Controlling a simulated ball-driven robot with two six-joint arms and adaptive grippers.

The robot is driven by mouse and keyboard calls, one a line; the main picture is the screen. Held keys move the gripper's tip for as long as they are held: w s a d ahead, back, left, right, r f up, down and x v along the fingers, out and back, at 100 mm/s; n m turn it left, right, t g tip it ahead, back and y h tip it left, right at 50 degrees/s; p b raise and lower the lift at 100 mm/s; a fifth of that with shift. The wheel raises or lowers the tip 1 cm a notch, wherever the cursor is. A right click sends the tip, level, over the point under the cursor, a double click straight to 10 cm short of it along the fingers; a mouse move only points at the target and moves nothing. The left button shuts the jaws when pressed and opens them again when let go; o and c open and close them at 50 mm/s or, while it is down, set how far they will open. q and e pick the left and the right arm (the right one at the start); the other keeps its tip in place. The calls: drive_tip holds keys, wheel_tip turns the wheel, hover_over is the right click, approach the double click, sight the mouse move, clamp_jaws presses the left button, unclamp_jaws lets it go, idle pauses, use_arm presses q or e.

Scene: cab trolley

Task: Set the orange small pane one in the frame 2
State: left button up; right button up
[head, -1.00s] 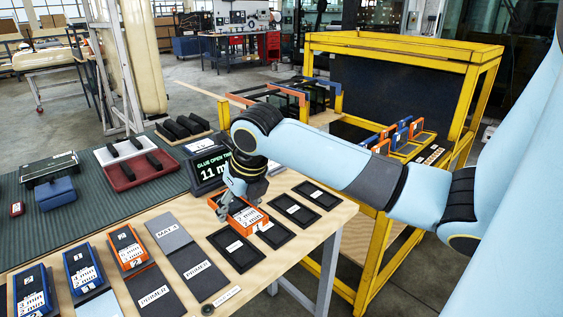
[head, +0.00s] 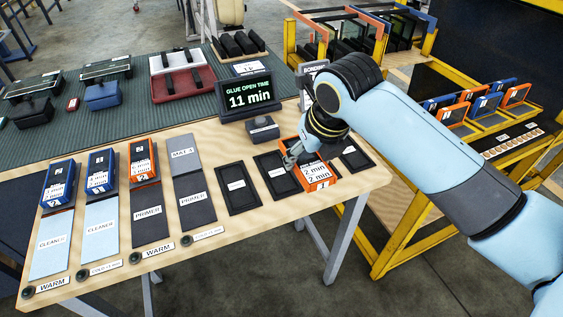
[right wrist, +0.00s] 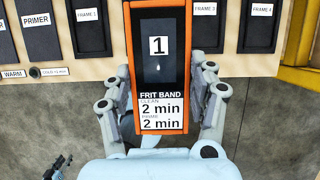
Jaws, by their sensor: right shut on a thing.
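My right gripper (right wrist: 165,110) is shut on the orange small pane one (right wrist: 159,80), a dark block in an orange surround with a "1" and a "FRIT BAND" label. The pane also shows in the head view (head: 316,175), over the row of dark frames at the bench's right end. In the right wrist view, frame 1 (right wrist: 90,35) lies left of the pane, and frame 3 (right wrist: 205,32) and frame 4 (right wrist: 261,32) lie right of it. The pane hides frame 2 there. I cannot tell its height above the bench. A small jointed part low at left may be my left gripper (right wrist: 58,166).
Two blue panes (head: 101,174) and another orange one (head: 143,160) stand on the bench (head: 215,235) at left, behind cleaner and primer pads. A timer screen (head: 248,95) reads 11 min. A yellow trolley (head: 400,235) stands at right.

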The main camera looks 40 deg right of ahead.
sight(284, 145)
drive_tip(key=w+f, duration=0.2)
drive_tip(key=w, duration=0.1)
drive_tip(key=w+f, duration=0.2)
drive_tip(key=w, duration=0.1)
drive_tip(key=w+f, duration=0.1)
drive_tip(key=w, duration=0.2)
drive_tip(key=shift+w+a+f+b, duration=0.2)
drive_tip(key=shift+f+b, duration=0.1)
drive_tip(key=shift+f, duration=2.05)
drive_tip(key=shift+f, duration=0.1)
drive_tip(key=o, duration=1.5)
drive_tip(key=shift+c, duration=0.2)
drive_tip(key=shift+s+r, duration=0.15)
drive_tip(key=shift+r, duration=0.25)
drive_tip(key=p+v, duration=0.1)
drive_tip(key=v, duration=0.9)
drive_tip(key=shift+s+r, duration=0.15)
drive_tip(key=shift+r, duration=0.2)
drive_tip(key=shift+s+r, duration=0.15)
drive_tip(key=shift+r, duration=0.1)
